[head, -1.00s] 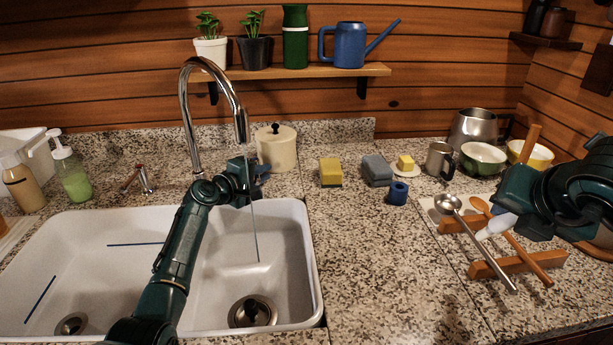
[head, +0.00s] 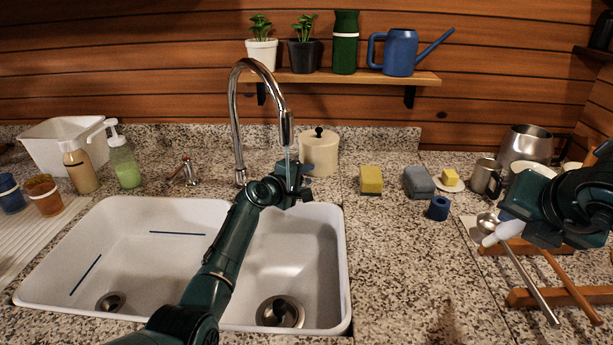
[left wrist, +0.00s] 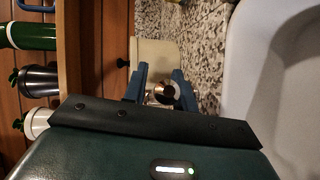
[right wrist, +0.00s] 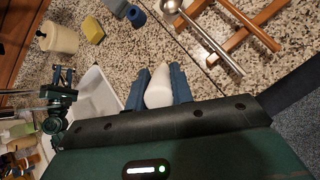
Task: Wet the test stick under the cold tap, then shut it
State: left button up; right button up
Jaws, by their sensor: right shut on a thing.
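My right gripper (head: 518,222) is shut on the white, round-tipped test stick (head: 502,233), held above the wooden rack at the right. The test stick also shows between the fingers in the right wrist view (right wrist: 158,88). My left gripper (head: 298,182) is behind the sink, just below the chrome spout (head: 286,130). In the left wrist view its blue fingers are apart, on either side of a round chrome and copper tap top (left wrist: 163,92). Whether they touch it is unclear. A short pale water streak shows under the spout; none shows below my gripper.
The white sink (head: 180,212) has two drains. A second tap (head: 185,172) stands left of the spout. A cream canister (head: 319,155), yellow sponge (head: 371,180) and blue-grey sponge (head: 419,181) stand behind. The wooden rack (head: 560,294) holds a ladle.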

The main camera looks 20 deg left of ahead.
pick_arm(q)
jog(key=shift+o, duration=0.8)
jog(key=shift+s, duration=0.1)
jog(key=p+v, duration=0.1)
jog(key=v, duration=1.1)
